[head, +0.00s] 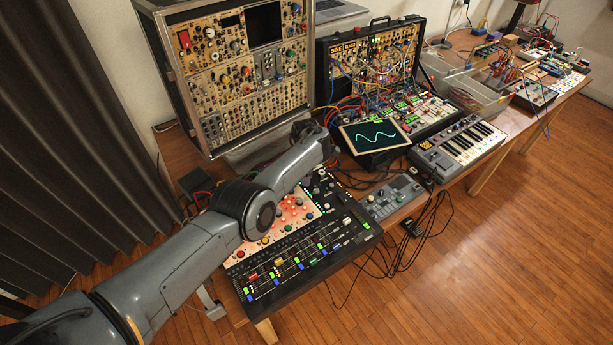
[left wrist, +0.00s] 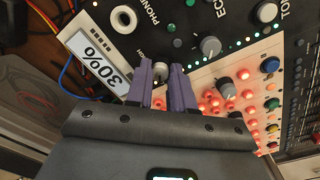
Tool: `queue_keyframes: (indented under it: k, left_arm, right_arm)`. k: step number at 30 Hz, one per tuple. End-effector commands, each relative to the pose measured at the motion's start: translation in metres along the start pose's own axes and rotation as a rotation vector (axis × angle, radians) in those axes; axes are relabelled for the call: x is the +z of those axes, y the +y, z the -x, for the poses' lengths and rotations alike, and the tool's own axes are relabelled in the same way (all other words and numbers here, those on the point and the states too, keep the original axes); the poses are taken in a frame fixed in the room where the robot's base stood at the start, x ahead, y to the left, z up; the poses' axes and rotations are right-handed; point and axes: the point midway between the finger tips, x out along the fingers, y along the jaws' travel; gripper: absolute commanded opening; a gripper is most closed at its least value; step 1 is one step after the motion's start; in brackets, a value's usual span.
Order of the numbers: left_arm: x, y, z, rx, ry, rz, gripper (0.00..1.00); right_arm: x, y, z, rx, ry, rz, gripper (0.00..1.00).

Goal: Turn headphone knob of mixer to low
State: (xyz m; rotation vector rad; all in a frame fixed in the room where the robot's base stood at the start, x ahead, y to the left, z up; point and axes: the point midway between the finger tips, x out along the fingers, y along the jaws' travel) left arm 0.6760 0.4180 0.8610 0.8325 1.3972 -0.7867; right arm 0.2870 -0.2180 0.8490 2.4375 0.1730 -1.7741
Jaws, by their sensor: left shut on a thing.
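The mixer (head: 302,262) is a dark console with faders and a pale panel of red and orange knobs, on the wooden table. My left gripper (left wrist: 164,82) has purple fingers, shut on a small pale knob (left wrist: 160,70), which I take to be the headphone knob. Its top shows between the fingertips; its pointer is not readable. Lettering that looks like "HIGH" is beside it. Partly visible "PHON" lettering stands near a white round part (left wrist: 123,19). In the head view my left arm hides the fingertips and knob.
Other knobs stand close by, including a grey one (left wrist: 210,46) and a pale-topped one (left wrist: 265,12). A tilted screen (head: 375,135) with a green wave, a small grey device (head: 392,196) and a keyboard (head: 460,146) lie right of the mixer. Loose cables surround them.

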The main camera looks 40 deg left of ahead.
Motion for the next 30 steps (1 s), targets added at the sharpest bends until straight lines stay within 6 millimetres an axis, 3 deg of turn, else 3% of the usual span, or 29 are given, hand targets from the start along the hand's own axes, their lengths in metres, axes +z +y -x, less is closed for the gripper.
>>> queue_keyframes:
  k: [6,7,11,22,30]
  left_arm:
    - [-0.001,0.0,-0.001,0.0,0.001,0.001,0.0]
    - [-0.001,0.0,-0.001,0.0,0.001,0.001,0.27]
    - [-0.001,0.0,0.0,0.0,0.001,0.001,0.47]
    - [0.0,0.0,0.004,0.001,0.0,0.0,0.48]
    - [0.0,0.001,0.041,0.003,0.0,0.0,0.48]
  right_arm:
    - [0.0,0.0,0.0,-0.001,0.0,-0.002,0.43]
    - [0.0,0.0,0.0,-0.001,0.0,-0.002,0.43]
    - [0.0,0.0,0.0,-0.001,0.0,-0.002,0.43]
    - [0.0,0.002,0.002,0.005,-0.001,0.006,0.43]
    - [-0.006,0.003,0.021,0.006,-0.001,0.008,0.43]
